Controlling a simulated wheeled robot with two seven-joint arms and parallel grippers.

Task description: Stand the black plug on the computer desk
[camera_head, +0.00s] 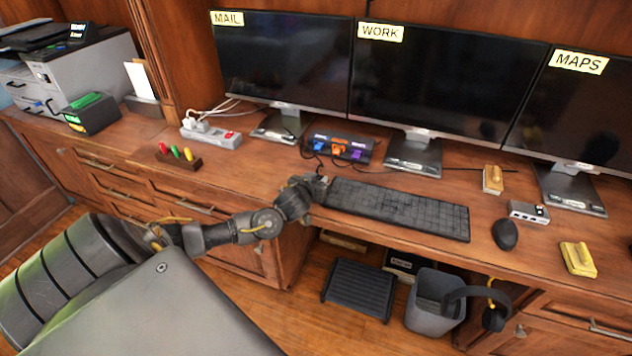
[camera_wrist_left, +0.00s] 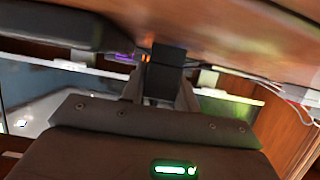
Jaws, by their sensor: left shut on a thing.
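My left gripper (camera_head: 316,186) is over the front part of the wooden computer desk (camera_head: 247,182), at the left end of the black keyboard. In the left wrist view my left gripper (camera_wrist_left: 160,86) is shut on a dark block, the black plug (camera_wrist_left: 169,58), between its two fingers. The plug's far end comes close to the desk surface (camera_wrist_left: 225,35); I cannot tell whether it touches. In the head view the plug cannot be told apart from the dark gripper. My right gripper is not in view.
The black keyboard (camera_head: 400,208) lies right beside the gripper. Behind stand a dark box with coloured plugs (camera_head: 338,148) and three monitors (camera_head: 440,80). A power strip (camera_head: 210,135) and a small rack (camera_head: 178,160) are left. A mouse (camera_head: 505,234) is right. The desk left of the gripper is clear.

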